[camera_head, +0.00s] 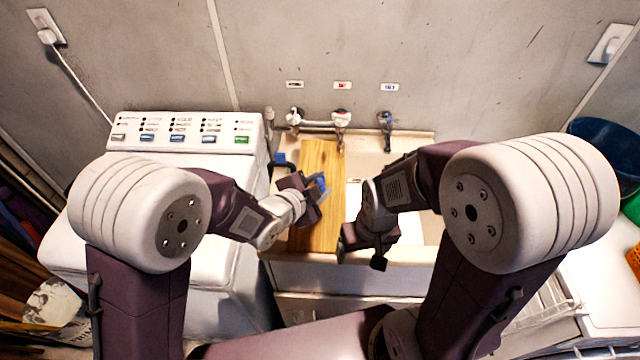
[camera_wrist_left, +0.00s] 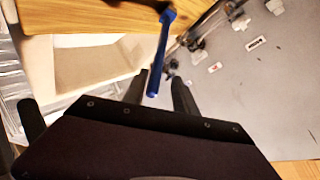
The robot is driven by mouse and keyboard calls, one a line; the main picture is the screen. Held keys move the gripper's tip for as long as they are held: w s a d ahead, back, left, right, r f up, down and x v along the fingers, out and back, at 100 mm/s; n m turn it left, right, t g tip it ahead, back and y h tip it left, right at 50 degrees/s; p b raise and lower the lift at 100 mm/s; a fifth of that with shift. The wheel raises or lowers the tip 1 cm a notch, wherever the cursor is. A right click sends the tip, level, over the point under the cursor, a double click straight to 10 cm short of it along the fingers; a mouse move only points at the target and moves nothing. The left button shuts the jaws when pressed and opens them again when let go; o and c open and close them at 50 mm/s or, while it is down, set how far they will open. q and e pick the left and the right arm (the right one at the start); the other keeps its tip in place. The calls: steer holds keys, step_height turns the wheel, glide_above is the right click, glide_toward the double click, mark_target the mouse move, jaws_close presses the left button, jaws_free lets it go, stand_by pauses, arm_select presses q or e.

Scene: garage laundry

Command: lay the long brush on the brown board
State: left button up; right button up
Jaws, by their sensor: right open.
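The brown board (camera_head: 318,230) is a wooden plank lying over the sink unit; it also shows at the top of the left wrist view (camera_wrist_left: 95,17). The long brush is blue (camera_head: 320,184), at my left gripper (camera_head: 318,194) above the board in the head view. In the left wrist view the blue handle (camera_wrist_left: 161,55) runs from the board's edge down between the two fingers (camera_wrist_left: 159,82). Whether the fingers press on it I cannot tell. My right gripper (camera_head: 362,252) is open and empty, to the right of the board.
A white washing machine (camera_head: 180,180) with a button panel stands left of the sink. Taps (camera_head: 341,118) are on the wall behind. A blue bucket (camera_head: 606,145) and an orange basket (camera_head: 634,260) are at the far right. The basin is beside the board.

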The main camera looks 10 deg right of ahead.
arm_select(q)
steer(key=shift+w, duration=0.15)
steer(key=b+v, duration=0.5)
steer(key=v, duration=0.7)
steer(key=shift+f, duration=0.1)
